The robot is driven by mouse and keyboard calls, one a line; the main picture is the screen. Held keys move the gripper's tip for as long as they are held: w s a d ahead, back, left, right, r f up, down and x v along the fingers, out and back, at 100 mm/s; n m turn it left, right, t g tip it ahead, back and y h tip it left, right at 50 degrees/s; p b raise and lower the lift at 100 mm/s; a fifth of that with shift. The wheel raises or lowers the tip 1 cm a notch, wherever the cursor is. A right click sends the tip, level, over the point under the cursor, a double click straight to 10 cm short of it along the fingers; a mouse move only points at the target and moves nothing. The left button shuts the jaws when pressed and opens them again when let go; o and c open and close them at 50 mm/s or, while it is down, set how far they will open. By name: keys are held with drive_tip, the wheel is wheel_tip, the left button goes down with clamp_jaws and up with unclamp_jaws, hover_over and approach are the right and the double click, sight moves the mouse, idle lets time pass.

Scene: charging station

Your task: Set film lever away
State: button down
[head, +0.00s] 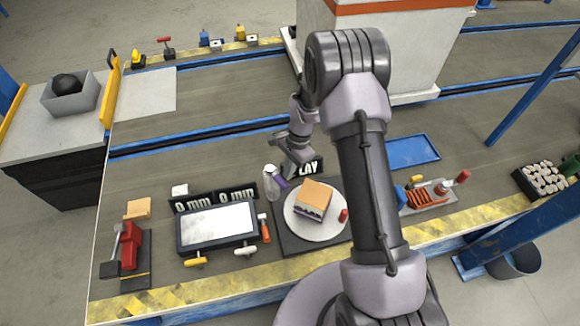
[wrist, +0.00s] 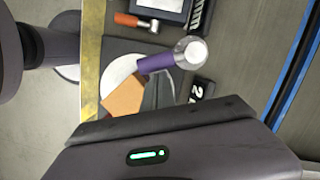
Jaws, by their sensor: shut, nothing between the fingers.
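No part carries a readable film label, so I cannot tell for sure which is the film lever. A purple bar (head: 282,184) with a clear, silver-topped cylinder (head: 271,182) stands at the back left of the round white plate (head: 293,229). In the wrist view the purple bar (wrist: 160,62) points toward the plate, beside the cylinder's round top (wrist: 191,51). An orange-handled lever (head: 265,229) lies left of the plate. My gripper (head: 299,154) is shut and empty, above and behind the plate, close to the purple bar but apparently not holding it.
A layered block with an orange top (head: 315,194) sits on the plate. A framed white screen (head: 216,225) and number displays are left, with a red clamp (head: 130,245) beyond. A blue tray (head: 411,152) and spring fixture (head: 428,196) are right.

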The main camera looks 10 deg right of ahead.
drive_tip(key=m, duration=0.1)
drive_tip(key=s+a+m, duration=0.1)
drive_tip(key=m, duration=0.1)
drive_tip(key=shift+s+a+m+t, duration=0.25)
drive_tip(key=shift+m+t, duration=0.15)
drive_tip(key=shift+s+a, duration=0.15)
drive_tip(key=shift+a, duration=0.25)
idle(0.3)
drive_tip(key=shift+d+r, duration=0.15)
drive_tip(key=shift+d, duration=0.25)
drive_tip(key=d+r+p, duration=0.4)
drive_tip(key=d+r, duration=0.1)
drive_tip(key=r, duration=0.5)
drive_tip(key=shift+d+p, duration=0.25)
drive_tip(key=shift+p, duration=0.1)
drive_tip(key=shift+r, duration=0.15)
